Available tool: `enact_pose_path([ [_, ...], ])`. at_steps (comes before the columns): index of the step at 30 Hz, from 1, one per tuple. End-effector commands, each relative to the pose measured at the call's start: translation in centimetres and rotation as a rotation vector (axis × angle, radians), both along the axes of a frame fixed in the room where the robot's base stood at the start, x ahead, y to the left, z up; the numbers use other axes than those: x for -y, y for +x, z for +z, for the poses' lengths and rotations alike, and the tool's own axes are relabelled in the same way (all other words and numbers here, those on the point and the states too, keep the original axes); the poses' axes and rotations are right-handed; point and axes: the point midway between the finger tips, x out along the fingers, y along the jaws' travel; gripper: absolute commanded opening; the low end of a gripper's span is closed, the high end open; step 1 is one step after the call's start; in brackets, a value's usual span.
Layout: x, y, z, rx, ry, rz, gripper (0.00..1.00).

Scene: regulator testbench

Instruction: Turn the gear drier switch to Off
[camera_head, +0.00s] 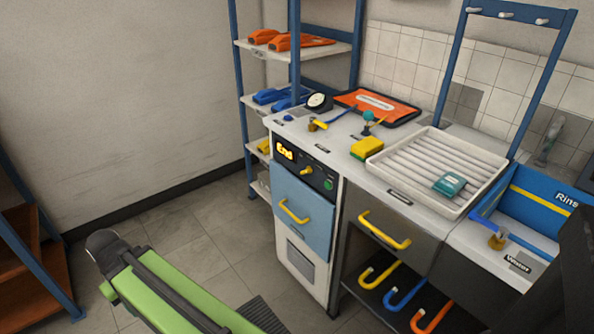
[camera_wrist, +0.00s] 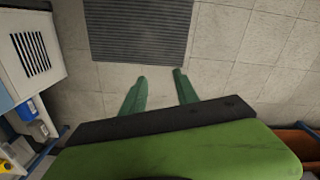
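The gear drier is a white and blue cabinet with a dark control panel (camera_head: 316,168) on its upper front. The panel has a lit display (camera_head: 285,151) reading "End", a small yellow knob (camera_head: 306,171) that looks like the switch, and a green button (camera_head: 328,184). The knob's setting and any Off mark are too small to read. My gripper (camera_wrist: 160,75) shows in the wrist view with its two green fingers apart and nothing between them, over the floor. In the head view my green arm is at the lower left, apart from the drier; the fingers do not show there.
A blue drawer (camera_head: 302,212) with a yellow handle (camera_head: 294,211) is under the panel. The counter bears a white ribbed tray (camera_head: 385,163) and a yellow sponge (camera_head: 367,148). A dark floor grate (camera_wrist: 138,30) lies ahead of the fingers. Floor left of the drier is clear.

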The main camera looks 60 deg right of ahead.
Motion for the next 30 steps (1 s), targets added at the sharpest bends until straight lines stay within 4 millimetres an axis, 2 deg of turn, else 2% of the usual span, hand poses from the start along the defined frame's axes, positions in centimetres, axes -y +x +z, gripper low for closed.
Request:
enact_pose_path([
  [2, 0.0, 0.0, 0.0, 0.000, 0.000, 0.000, 0.36],
  [5, 0.5, 0.0, -0.2, 0.001, -0.013, -0.011, 0.47],
  [7, 2.4, 0.1, -0.9, 0.004, -0.077, -0.057, 0.56],
  [8, 4.0, 0.2, -1.3, 0.008, -0.126, -0.092, 0.60],
  [10, 10.1, 0.0, -2.0, 0.025, -0.290, -0.222, 0.69],
  [11, 13.2, -0.3, -2.0, 0.037, -0.378, -0.292, 0.69],
  [12, 17.7, -0.9, -1.7, 0.060, -0.506, -0.390, 0.69],
  [13, 21.0, -1.5, -1.2, 0.080, -0.607, -0.462, 0.69],
  [15, 28.0, -3.3, 0.9, 0.140, -0.842, -0.617, 0.69],
  [18, 35.4, -6.1, 5.0, 0.243, -1.145, -0.783, 0.69],
  [19, 36.9, -6.8, 6.3, 0.276, -1.224, -0.817, 0.69],
  [21, 39.5, -8.3, 9.0, 0.344, -1.377, -0.875, 0.69],
  [24, 41.4, -9.5, 11.8, 0.416, -1.520, -0.916, 0.69],
  [27, 42.0, -10.0, 13.2, 0.449, -1.581, -0.926, 0.69],
  [30, 42.1, -10.1, 13.5, 0.455, -1.590, -0.927, 0.69],
])
